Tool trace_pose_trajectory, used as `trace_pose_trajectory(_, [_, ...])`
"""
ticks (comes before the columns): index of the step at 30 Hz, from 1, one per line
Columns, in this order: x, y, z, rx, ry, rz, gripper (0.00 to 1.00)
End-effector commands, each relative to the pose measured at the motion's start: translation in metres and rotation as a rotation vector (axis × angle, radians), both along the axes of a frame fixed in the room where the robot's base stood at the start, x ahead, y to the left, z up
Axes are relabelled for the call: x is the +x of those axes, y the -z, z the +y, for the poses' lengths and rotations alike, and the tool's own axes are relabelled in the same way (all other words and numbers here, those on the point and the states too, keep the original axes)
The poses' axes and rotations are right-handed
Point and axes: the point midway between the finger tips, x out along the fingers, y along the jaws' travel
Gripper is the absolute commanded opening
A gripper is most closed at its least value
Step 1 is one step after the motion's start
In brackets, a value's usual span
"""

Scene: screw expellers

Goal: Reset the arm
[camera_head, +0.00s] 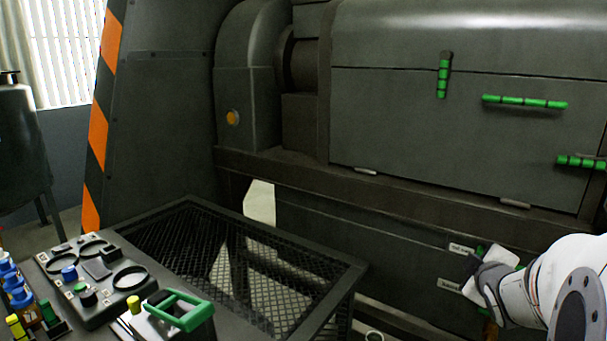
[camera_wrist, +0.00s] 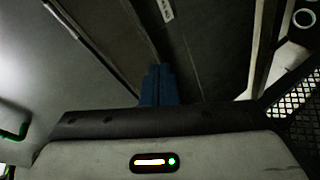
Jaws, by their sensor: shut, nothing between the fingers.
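My arm, white with a grey flange, reaches in from the right edge of the head view. My gripper (camera_head: 478,270) is at its end, in front of the lower dark panel of the expeller machine (camera_head: 400,110). In the wrist view my gripper's blue fingers (camera_wrist: 157,84) are together with nothing between them. Dark machine panels and a beam lie beyond them. I cannot tell whether the fingertips touch the panel.
A mesh-topped table (camera_head: 350,270) stands at lower middle. A control box (camera_head: 118,300) and a green-handled item (camera_head: 180,312) are at lower left, with several small bottles. Green handles (camera_head: 525,101) stick out from the machine. A striped post (camera_head: 98,140) stands left.

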Motion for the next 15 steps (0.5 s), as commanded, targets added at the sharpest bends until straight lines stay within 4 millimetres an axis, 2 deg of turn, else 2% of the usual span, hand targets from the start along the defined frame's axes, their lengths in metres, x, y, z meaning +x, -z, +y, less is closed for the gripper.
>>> trace_pose_trajectory(1, [-0.005,-0.031,0.016,0.066,0.032,0.032,0.0])
trace_pose_trajectory(8, [-0.048,-0.076,0.082,0.393,0.225,0.218,0.0])
trace_pose_trajectory(15, [-0.121,-0.122,0.163,0.7,0.425,0.461,0.0])
